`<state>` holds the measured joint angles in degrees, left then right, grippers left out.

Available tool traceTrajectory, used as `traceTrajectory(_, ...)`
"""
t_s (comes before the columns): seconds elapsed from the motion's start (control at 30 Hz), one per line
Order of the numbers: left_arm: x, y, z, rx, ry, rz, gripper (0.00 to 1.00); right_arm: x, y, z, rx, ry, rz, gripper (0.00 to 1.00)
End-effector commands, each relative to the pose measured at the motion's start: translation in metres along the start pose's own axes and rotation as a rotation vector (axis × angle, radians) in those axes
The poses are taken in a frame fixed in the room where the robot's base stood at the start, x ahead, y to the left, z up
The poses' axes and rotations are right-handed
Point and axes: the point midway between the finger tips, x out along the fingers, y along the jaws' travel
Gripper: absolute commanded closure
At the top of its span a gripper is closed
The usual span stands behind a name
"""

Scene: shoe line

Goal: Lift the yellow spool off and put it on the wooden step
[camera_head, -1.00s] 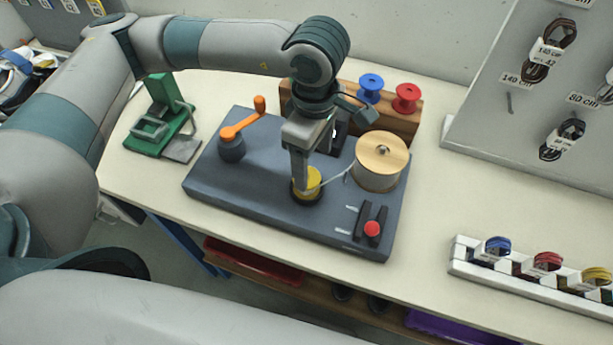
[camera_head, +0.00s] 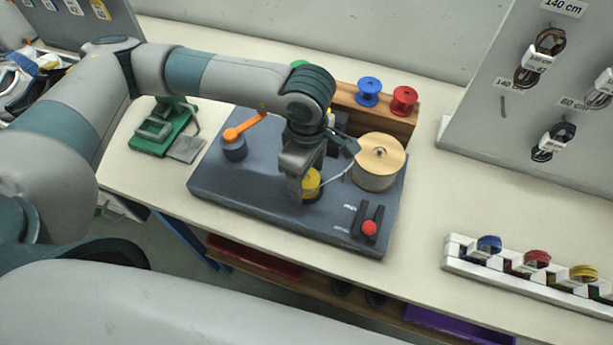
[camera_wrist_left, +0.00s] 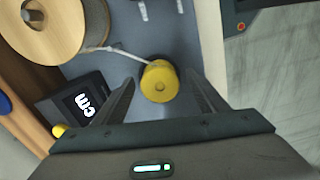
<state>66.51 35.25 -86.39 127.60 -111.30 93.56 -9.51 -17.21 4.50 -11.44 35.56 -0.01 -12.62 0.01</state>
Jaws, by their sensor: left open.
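The yellow spool (camera_head: 312,184) sits low on the dark grey winding board (camera_head: 225,181), partly hidden by my left gripper. In the left wrist view the yellow spool (camera_wrist_left: 159,82) lies between and just beyond the two open fingers, with a pale cord running from it to the large wooden reel (camera_wrist_left: 45,22). My left gripper (camera_head: 305,192) is open and comes down over the spool. The wooden step (camera_head: 392,122) stands behind the board, with a blue spool (camera_head: 368,92) and a red spool (camera_head: 404,100) on it. My right gripper is not in view.
An orange crank (camera_head: 243,127) and a red-knobbed lever (camera_head: 369,228) stand on the board. The large wooden reel (camera_head: 379,160) stands close right of my gripper. A green clamp (camera_head: 160,128) is at left. A white rack (camera_head: 470,264) with coloured coils is at right.

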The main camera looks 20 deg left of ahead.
Motion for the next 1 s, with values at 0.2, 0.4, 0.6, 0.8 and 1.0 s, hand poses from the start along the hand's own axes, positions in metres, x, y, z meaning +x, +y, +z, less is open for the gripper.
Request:
traceTrajectory(0.2, 0.0057, -0.0002, -0.0003, 0.0, 0.001, 0.0, 0.34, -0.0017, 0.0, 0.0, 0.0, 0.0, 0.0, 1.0)
traceTrajectory(0.4, 0.0054, -0.0001, -0.0003, 0.0, 0.001, 0.0, 0.34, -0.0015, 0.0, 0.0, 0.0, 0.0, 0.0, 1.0)
traceTrajectory(0.6, 0.0052, -0.0001, -0.0003, 0.0, 0.001, 0.0, 0.48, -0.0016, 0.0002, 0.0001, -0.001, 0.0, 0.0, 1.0)
traceTrajectory(0.8, 0.005, 0.0, -0.0003, 0.0, 0.001, 0.001, 0.89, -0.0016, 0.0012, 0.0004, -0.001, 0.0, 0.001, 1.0)
traceTrajectory(1.0, 0.0049, 0.0001, -0.0003, 0.0, 0.0, 0.001, 0.89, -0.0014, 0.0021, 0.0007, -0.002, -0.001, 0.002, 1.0)
